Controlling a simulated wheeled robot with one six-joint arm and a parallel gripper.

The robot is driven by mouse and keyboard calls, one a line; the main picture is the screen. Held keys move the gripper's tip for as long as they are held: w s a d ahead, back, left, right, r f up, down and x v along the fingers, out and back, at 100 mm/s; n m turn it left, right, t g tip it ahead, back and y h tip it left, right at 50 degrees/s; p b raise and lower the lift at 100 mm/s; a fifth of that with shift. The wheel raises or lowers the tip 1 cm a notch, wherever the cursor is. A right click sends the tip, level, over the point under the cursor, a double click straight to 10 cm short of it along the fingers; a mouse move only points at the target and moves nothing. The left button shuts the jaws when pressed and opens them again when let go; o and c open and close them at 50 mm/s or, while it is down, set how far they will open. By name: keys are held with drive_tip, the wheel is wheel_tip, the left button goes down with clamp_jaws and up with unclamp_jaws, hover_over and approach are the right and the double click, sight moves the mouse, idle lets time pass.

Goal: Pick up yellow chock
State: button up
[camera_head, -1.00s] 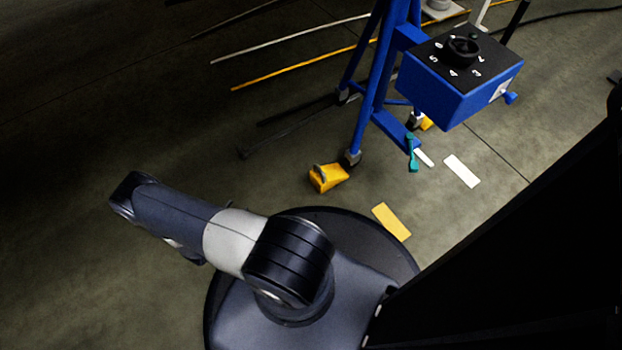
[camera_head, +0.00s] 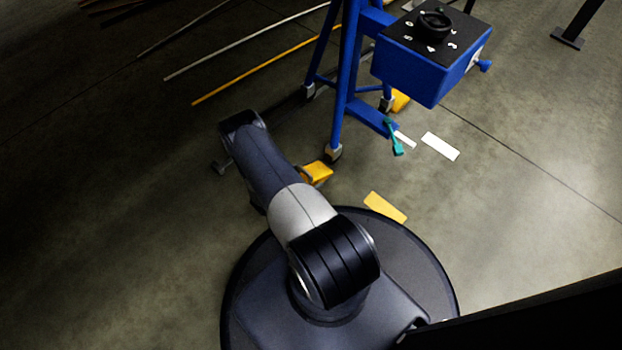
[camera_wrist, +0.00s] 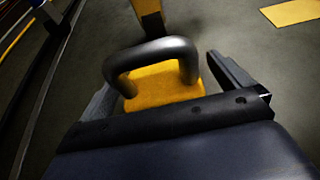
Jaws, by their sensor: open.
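The yellow chock (camera_head: 318,172) sits on the floor beside a caster of the blue stand, partly hidden by my arm in the head view. In the wrist view the yellow chock (camera_wrist: 165,88) is close, with a thick dark loop handle on top. My gripper (camera_wrist: 160,78) is open, with one finger to the left of the handle and one to the right. Nothing is gripped. I cannot tell how far the fingertips are above or short of the handle. The head view does not show the fingers clearly.
The blue stand (camera_head: 345,95) carries a blue box with a numbered dial (camera_head: 432,45). Another yellow chock (camera_head: 400,101) is at its farther foot. A yellow floor patch (camera_head: 385,207), a white patch (camera_head: 440,146) and a teal tool (camera_head: 393,138) lie nearby.

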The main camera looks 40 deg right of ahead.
drive_tip(key=shift+x, duration=0.75)
drive_tip(key=c, duration=1.7)
